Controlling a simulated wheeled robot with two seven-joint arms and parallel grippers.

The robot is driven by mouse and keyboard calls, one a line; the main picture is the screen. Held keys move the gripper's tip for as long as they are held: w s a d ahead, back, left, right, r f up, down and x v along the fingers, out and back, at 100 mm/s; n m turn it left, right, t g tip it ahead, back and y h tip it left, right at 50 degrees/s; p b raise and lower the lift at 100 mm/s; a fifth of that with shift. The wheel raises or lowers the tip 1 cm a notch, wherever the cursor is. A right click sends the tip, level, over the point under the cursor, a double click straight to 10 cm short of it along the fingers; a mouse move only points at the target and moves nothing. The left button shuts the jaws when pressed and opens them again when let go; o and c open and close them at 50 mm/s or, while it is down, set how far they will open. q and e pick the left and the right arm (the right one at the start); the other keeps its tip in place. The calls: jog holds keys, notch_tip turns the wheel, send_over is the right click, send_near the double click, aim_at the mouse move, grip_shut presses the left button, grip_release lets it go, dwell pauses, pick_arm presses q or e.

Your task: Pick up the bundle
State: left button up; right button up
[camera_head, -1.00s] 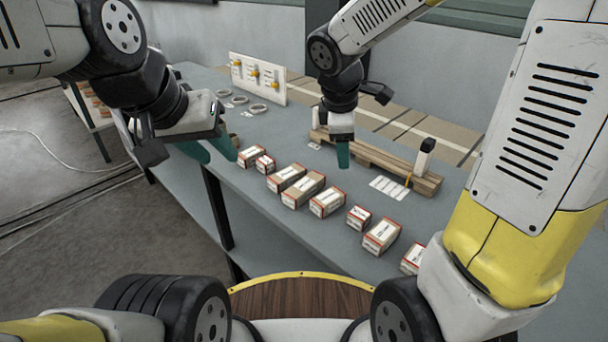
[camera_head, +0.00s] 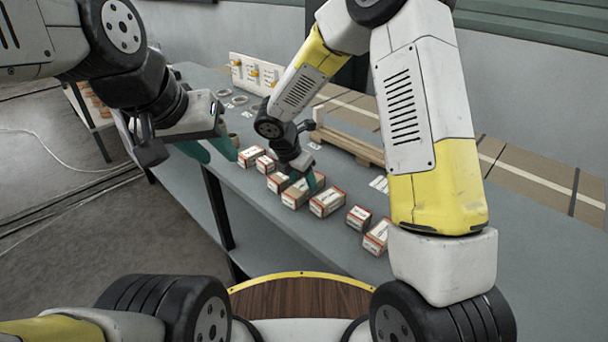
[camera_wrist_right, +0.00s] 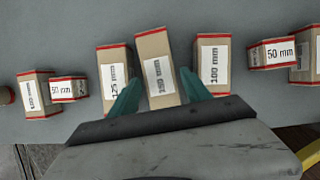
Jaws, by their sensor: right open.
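Several brown boxed bundles with red edges and white labels stand in a row on the grey table. My right gripper (camera_head: 303,180) is open, low over the tall middle bundle (camera_head: 292,201). In the right wrist view this bundle (camera_wrist_right: 155,48) lies between the two green fingers (camera_wrist_right: 158,92), slightly tilted relative to them.
A bundle marked 125 (camera_wrist_right: 113,55) stands close on the left of the middle one, and a 100 mm bundle (camera_wrist_right: 214,60) close on the right. Smaller 50 mm bundles (camera_wrist_right: 270,53) stand further out. A wooden pallet-like rack (camera_head: 345,143) and rolls (camera_head: 240,100) lie behind.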

aim_at(304, 184)
jog(key=x, duration=0.3)
jog(key=shift+w+f, duration=0.1)
jog(key=shift+f, duration=0.15)
grip_shut()
